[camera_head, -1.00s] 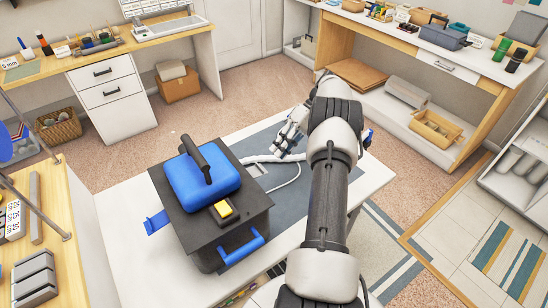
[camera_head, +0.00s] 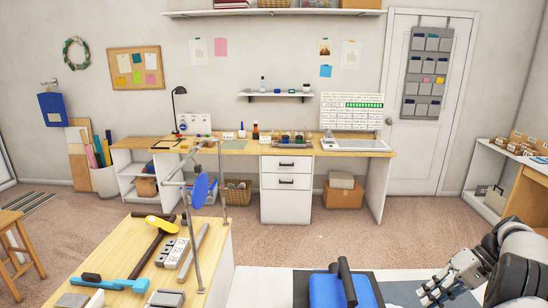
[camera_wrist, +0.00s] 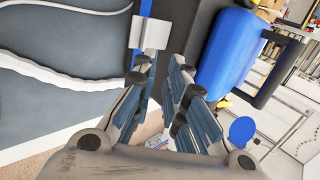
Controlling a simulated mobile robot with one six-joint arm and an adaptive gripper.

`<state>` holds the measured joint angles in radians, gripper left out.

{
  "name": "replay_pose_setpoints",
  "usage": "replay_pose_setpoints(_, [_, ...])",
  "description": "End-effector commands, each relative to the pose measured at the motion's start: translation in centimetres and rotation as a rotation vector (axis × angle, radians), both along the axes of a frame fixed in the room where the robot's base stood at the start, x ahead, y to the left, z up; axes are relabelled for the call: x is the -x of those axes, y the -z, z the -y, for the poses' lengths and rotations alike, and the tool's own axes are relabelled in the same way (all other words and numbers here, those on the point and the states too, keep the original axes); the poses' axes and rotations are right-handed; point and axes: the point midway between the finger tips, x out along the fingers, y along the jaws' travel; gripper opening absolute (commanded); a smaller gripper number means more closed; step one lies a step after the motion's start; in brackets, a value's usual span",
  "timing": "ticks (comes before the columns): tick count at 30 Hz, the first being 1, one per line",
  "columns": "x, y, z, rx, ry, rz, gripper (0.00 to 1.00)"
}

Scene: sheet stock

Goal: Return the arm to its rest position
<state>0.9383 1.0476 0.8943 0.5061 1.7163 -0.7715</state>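My arm (camera_head: 515,262) shows at the lower right of the head view, bent, with most of it cut off by the picture edge. My gripper (camera_head: 432,292) is at its end, to the right of the blue-topped machine (camera_head: 326,291) and apart from it. In the wrist view my gripper (camera_wrist: 163,70) has its two fingers apart, with nothing held between them. The blue lid (camera_wrist: 226,50) with its black handle lies to the right of the fingers there.
A wooden bench (camera_head: 120,235) with a hammer, clamp and metal blocks is at the front left. A long desk (camera_head: 240,147) stands along the back wall. A shelf unit (camera_head: 483,180) is at the right. Carpet between them is clear.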

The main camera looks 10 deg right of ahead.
Motion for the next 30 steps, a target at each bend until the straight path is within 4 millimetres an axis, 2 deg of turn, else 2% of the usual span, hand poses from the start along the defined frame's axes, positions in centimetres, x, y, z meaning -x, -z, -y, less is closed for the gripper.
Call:
replay_pose_setpoints(1, [-1.0, -2.6, -2.1, 0.043, -0.017, -0.013, 0.12])
replay_pose_setpoints(4, [-2.0, -6.2, -5.9, 0.124, -0.032, -0.043, 0.12])
replay_pose_setpoints(7, [-2.2, -9.5, -9.8, 0.207, -0.042, -0.061, 0.12])
replay_pose_setpoints(11, [-1.3, -13.2, -15.2, 0.312, -0.055, -0.063, 0.12])
replay_pose_setpoints(15, [1.1, -16.2, -20.7, 0.421, -0.063, -0.043, 0.12])
replay_pose_setpoints(18, [3.4, -17.7, -24.3, 0.494, -0.068, -0.014, 0.12])
replay_pose_setpoints(23, [8.0, -18.8, -29.1, 0.596, -0.07, 0.057, 0.12])
replay_pose_setpoints(27, [12.4, -18.5, -32.3, 0.668, -0.072, 0.139, 0.12])
replay_pose_setpoints(30, [15.3, -17.6, -33.9, 0.706, -0.071, 0.205, 0.12])
